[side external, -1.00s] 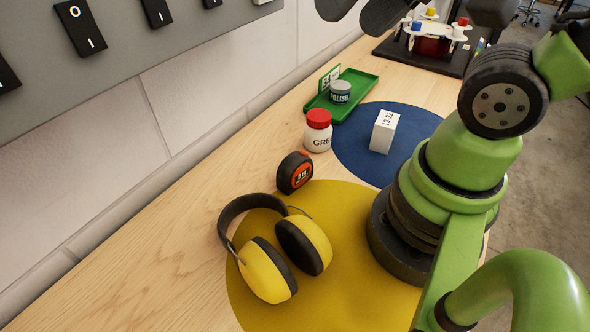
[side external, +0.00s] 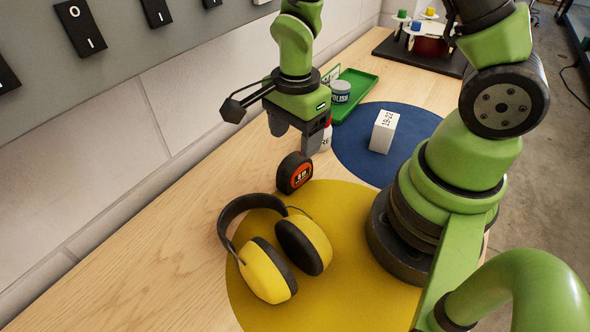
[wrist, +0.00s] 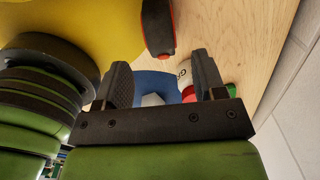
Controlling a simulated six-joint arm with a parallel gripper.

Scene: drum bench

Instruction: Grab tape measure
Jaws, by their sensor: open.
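The tape measure (side external: 294,173), black with an orange-red label, stands on the wooden bench beside the edge of the yellow mat. In the wrist view the tape measure (wrist: 158,28) is at the top, cut off by the frame, beyond the fingertips. My gripper (side external: 300,146) hangs above the bench just behind the tape measure, apart from it as far as I can tell. In the wrist view its two fingers (wrist: 160,80) are spread with nothing gripped between them.
Yellow earmuffs (side external: 285,255) lie on the yellow mat (side external: 350,220) in front. A red-capped white bottle (side external: 326,138) is partly hidden behind my gripper. A white box (side external: 383,131) stands on the blue mat (side external: 350,155). A green tray (side external: 362,88) holds a polish tin (side external: 340,92).

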